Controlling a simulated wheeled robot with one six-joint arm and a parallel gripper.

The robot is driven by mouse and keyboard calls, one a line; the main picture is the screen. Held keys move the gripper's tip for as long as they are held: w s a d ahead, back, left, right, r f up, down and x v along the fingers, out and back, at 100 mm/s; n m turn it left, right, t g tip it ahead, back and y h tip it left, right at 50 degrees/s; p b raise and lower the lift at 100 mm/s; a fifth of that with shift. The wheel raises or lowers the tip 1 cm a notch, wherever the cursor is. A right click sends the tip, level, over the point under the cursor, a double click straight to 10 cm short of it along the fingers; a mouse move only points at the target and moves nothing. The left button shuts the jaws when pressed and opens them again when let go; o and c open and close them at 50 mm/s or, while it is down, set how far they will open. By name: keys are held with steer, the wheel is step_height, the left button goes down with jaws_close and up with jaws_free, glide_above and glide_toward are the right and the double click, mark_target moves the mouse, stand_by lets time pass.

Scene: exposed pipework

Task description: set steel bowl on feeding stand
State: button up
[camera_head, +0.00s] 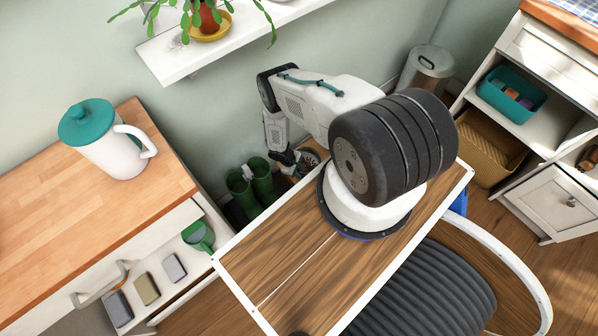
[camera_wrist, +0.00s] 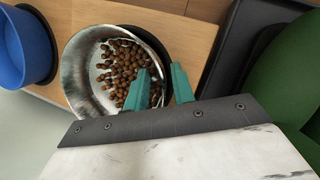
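The steel bowl (camera_wrist: 84,79), holding brown kibble, is near the centre of the wrist view. The wooden feeding stand (camera_wrist: 199,37) lies beneath it, with a black ring (camera_wrist: 150,42) showing past the bowl's right side. My gripper (camera_wrist: 162,68) is at the bowl's near right rim, one teal finger inside over the kibble and one outside. A gap shows between the fingertips; whether they press the rim is unclear. The bowl overlaps the ring off-centre; whether it rests there or is held above is unclear. In the head view my arm mostly hides this area.
A blue bowl (camera_wrist: 26,48) sits at the stand's left. Green boots (camera_head: 252,186) stand close to my gripper, against the wall. A wooden counter with a teal-lidded jug (camera_head: 106,140) is left, a white shelf unit right, and a metal bin (camera_head: 427,70) behind.

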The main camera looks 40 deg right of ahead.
steer(key=v, duration=0.7)
steer(key=shift+r, duration=0.25)
steer(key=shift+a, duration=0.15)
stand_by(0.4)
